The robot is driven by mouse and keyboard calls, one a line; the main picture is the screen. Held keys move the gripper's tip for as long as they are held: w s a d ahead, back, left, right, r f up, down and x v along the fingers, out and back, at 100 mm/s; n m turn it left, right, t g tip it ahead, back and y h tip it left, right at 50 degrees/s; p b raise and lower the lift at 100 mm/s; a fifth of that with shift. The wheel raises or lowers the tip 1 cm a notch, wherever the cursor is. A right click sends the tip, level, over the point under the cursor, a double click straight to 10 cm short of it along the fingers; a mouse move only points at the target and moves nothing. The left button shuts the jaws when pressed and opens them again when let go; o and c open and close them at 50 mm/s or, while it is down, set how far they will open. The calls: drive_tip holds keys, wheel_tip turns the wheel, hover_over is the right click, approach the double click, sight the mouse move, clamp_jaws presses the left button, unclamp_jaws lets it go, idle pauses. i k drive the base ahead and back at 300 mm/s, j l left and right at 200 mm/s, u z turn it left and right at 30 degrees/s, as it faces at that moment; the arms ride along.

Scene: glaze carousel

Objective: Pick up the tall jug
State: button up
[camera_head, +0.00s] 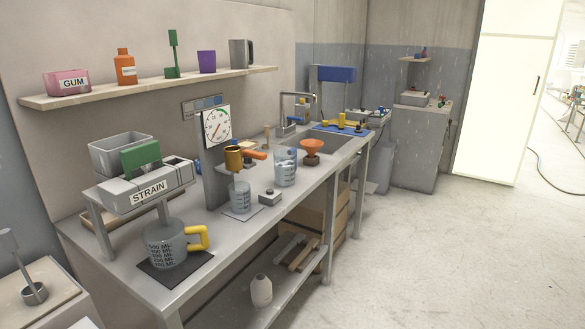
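A tall grey jug-like vessel (241,54) with a dark handle on its right stands upright at the right end of the wall shelf. A clear, marked vessel (286,168) stands upright on the workbench in front of the sink; it is taller than wide. A wider clear measuring jug (165,245) with a yellow handle stands on a dark mat below the strainer stand. I cannot tell for certain which of these is the tall jug. My gripper is not in view.
The wall shelf (150,90) also holds a pink GUM box (68,83), an orange bottle (125,67), a green stand (173,58) and a purple cup (206,61). A dial gauge (216,125) rises from the workbench.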

sight(284, 160)
drive_tip(key=i+l+u, duration=0.1)
drive_tip(key=u, duration=0.25)
drive_tip(key=l+u, duration=0.15)
drive_tip(key=u, duration=0.2)
drive_tip(key=i+l+u, duration=0.15)
drive_tip(key=l, duration=0.2)
drive_tip(key=i+l+u, duration=0.15)
drive_tip(key=l, duration=0.25)
drive_tip(key=i+l+u, duration=0.15)
drive_tip(key=l, duration=0.25)
drive_tip(key=i+l, duration=0.1)
drive_tip(key=l, duration=0.5)
drive_tip(key=l+u, duration=0.1)
drive_tip(key=l, duration=0.5)
drive_tip(key=i+l, duration=0.4)
drive_tip(key=i, duration=0.25)
